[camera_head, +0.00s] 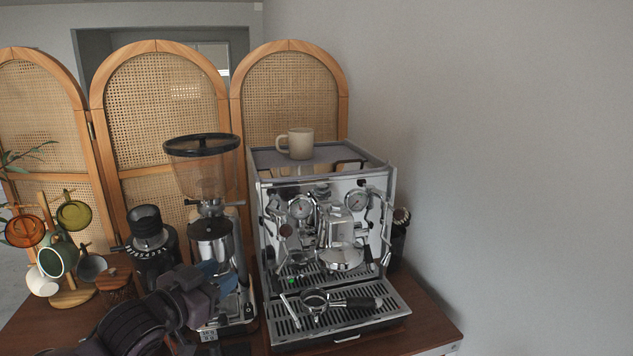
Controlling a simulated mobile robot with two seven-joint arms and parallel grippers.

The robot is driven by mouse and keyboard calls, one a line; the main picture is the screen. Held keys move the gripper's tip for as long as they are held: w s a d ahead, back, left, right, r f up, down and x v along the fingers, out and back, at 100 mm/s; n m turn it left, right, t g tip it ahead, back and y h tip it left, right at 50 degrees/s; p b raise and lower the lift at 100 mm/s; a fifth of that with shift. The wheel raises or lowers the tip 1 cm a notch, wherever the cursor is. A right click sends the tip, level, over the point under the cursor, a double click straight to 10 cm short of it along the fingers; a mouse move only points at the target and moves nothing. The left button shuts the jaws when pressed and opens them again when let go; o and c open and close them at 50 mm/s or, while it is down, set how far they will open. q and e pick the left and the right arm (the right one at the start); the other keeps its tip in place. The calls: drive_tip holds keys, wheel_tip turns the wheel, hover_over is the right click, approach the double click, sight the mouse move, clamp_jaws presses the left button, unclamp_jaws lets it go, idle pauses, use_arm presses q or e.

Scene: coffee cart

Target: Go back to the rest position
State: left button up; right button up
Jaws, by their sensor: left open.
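My left arm comes in from the bottom left, and my left gripper (218,278) is open in front of the grinder (211,240). Nothing shows between its fingers, and it covers part of the grinder's lower body. I cannot tell whether it touches the grinder. The espresso machine (325,225) stands to its right. A portafilter (318,302) with a black handle rests on the machine's drip tray (300,325). My right gripper is out of view.
A beige mug (299,144) stands on top of the machine. A mug tree (70,290) with several coloured cups and a black round device (149,240) stand on the left. Rattan screens (160,90) are behind. The wooden table's (432,322) right front corner is clear.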

use_arm(q)
drive_tip(key=s+a+f+n+y, duration=0.25)
drive_tip(key=s+f, duration=0.25)
drive_tip(key=f, duration=0.4)
drive_tip(key=s+a+f+n+g+y+b, duration=0.1)
drive_tip(key=s+a+f+y, duration=0.15)
drive_tip(key=s+f, duration=0.5)
drive_tip(key=s+a+f+n+y, duration=0.2)
drive_tip(key=s+a+f, duration=0.15)
drive_tip(key=f, duration=0.75)
drive_tip(key=s+a+f+n+g+y, duration=0.1)
drive_tip(key=s+f+g, duration=0.1)
drive_tip(key=s+f, duration=0.4)
drive_tip(key=s, duration=0.3)
drive_tip(key=shift+s+a+f+y, duration=0.2)
drive_tip(key=shift+s+f+y, duration=0.1)
drive_tip(key=shift+s+f, duration=0.1)
drive_tip(key=shift+s+a+n, duration=0.1)
drive_tip(key=shift+a+n, duration=0.05)
drive_tip(key=shift+n, duration=0.2)
